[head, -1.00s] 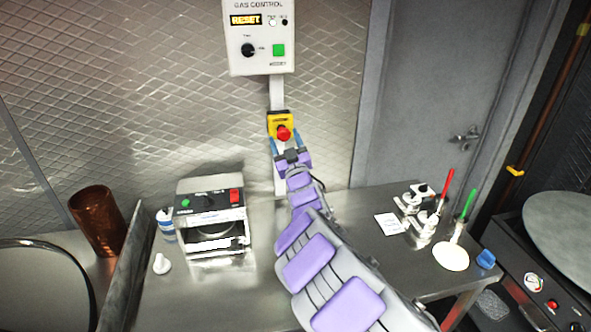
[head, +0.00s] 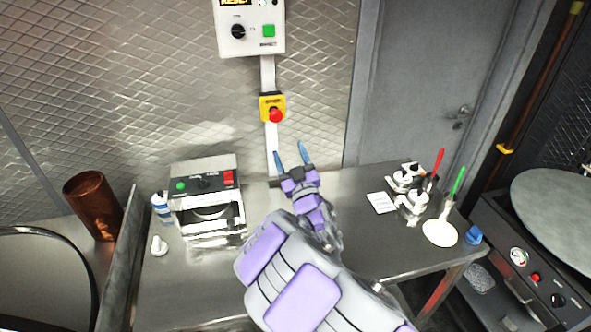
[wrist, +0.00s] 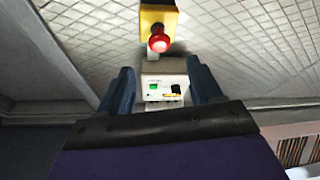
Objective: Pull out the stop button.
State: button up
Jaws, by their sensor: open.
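The stop button (head: 275,115) is a red knob on a yellow box (head: 266,101), fixed to a pale vertical strip on the wall below the gas control panel. It also shows in the wrist view (wrist: 158,41), top centre, above and beyond the fingers. My gripper (head: 290,153) is open and empty, with its two blue fingertips below the button and apart from it. In the wrist view my gripper (wrist: 158,85) has its fingers spread wide with nothing between them touching. I cannot tell from the knob whether it is pressed in or out.
The gas control panel (head: 250,30) is on the wall above. A steel counter (head: 345,235) holds a boxy appliance (head: 207,200) at left, with a copper cup (head: 92,205) beyond a divider. Burner-like fittings (head: 412,190) and red and green-handled tools stand at right.

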jog(key=shift+v, duration=2.5)
jog(key=d+f+m+g+h, duration=0.1)
jog(key=d+m+g+h, duration=0.3)
jog(key=d+m+h, duration=0.65)
jog(key=s+d+f+n+g, duration=0.2)
jog(key=s+d+f+g, duration=0.1)
jog(key=s+d+g, duration=0.3)
jog(key=s+r+g+y, duration=0.2)
jog(key=s+g, duration=1)
jog(key=s, duration=2.8)
jog(key=shift+n, duration=0.45)
